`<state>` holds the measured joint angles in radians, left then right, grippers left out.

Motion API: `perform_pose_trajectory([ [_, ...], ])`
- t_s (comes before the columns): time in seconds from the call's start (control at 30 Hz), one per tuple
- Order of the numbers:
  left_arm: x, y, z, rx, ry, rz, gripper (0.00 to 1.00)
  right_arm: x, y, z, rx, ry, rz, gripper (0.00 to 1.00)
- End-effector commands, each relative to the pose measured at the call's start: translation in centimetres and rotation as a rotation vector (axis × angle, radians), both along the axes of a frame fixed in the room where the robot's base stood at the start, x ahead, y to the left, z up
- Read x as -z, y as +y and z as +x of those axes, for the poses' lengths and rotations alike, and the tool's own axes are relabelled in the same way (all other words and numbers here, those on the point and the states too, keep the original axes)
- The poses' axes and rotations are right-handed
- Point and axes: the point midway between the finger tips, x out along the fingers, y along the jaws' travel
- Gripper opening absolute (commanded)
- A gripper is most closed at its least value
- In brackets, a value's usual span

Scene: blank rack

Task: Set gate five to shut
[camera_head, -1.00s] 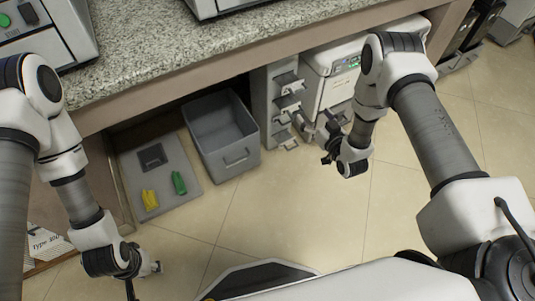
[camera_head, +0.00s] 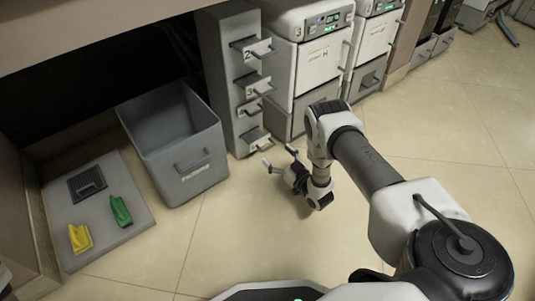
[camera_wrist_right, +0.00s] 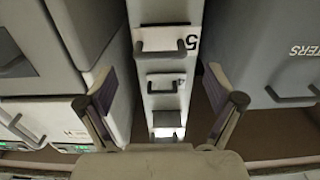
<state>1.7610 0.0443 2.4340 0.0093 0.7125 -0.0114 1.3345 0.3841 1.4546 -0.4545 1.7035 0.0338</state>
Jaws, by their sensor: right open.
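A tall narrow grey rack (camera_head: 222,75) stands under the counter with several gates in a column, each with a dark handle. The lowest gate that shows, gate five (camera_head: 251,136), sits near the rack's foot. In the right wrist view, gate five (camera_wrist_right: 150,44) has a "5" beside its dark handle, upper middle. My right gripper (camera_head: 279,162) is open and empty, low in front of the rack and apart from it. In the wrist view its fingers (camera_wrist_right: 160,80) spread to either side of the rack. I cannot tell how far gate five is set. My left gripper is out of view.
A grey bin (camera_head: 165,140) stands left of the rack. A grey tray (camera_head: 110,225) holds a yellow piece (camera_head: 80,239) and a green piece (camera_head: 120,211). White machines (camera_head: 320,70) stand close to the rack's right. The floor in front is clear.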

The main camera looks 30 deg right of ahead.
Motion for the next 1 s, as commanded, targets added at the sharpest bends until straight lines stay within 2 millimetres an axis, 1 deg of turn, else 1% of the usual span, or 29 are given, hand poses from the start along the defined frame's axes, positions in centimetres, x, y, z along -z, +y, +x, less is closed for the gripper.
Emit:
perform_pose_trajectory([
  [0.03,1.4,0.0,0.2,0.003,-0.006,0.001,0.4,0.7,0.1,1.1,-0.001,-0.003,-0.001,0.92],
  [0.1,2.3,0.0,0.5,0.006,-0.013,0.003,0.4,0.6,0.2,2.4,-0.001,-0.003,0.0,0.92],
  [0.23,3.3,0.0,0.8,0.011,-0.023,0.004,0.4,0.5,0.4,4.3,-0.002,-0.001,-0.001,0.92],
  [0.33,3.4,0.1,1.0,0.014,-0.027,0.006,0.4,0.2,0.4,4.9,-0.001,0.0,-0.001,0.92],
  [0.53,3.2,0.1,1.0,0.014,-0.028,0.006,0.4,0.1,0.4,4.9,-0.001,0.001,0.0,0.92],
  [0.57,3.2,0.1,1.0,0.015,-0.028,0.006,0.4,0.1,0.4,4.9,-0.001,0.001,0.0,0.81],
  [0.6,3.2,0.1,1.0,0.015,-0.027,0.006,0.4,0.1,0.4,4.9,-0.001,0.001,0.0,0.67],
  [0.67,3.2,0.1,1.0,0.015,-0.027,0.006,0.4,0.1,0.4,4.9,-0.001,0.001,0.0,0.46],
  [0.7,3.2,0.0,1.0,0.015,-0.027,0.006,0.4,0.1,0.4,4.9,-0.001,0.001,0.0,0.32],
  [0.77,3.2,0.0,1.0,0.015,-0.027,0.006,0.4,0.1,0.4,4.9,-0.001,0.001,0.0,0.1],
  [0.8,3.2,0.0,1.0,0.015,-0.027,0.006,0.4,0.1,0.4,4.9,-0.001,0.001,0.0,0.06],
  [0.9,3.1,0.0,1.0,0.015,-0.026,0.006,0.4,0.0,0.4,4.8,-0.001,0.002,0.0,0.06],
  [1.0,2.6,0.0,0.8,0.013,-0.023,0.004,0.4,-0.1,0.5,4.4,-0.001,0.003,0.0,0.06],
])
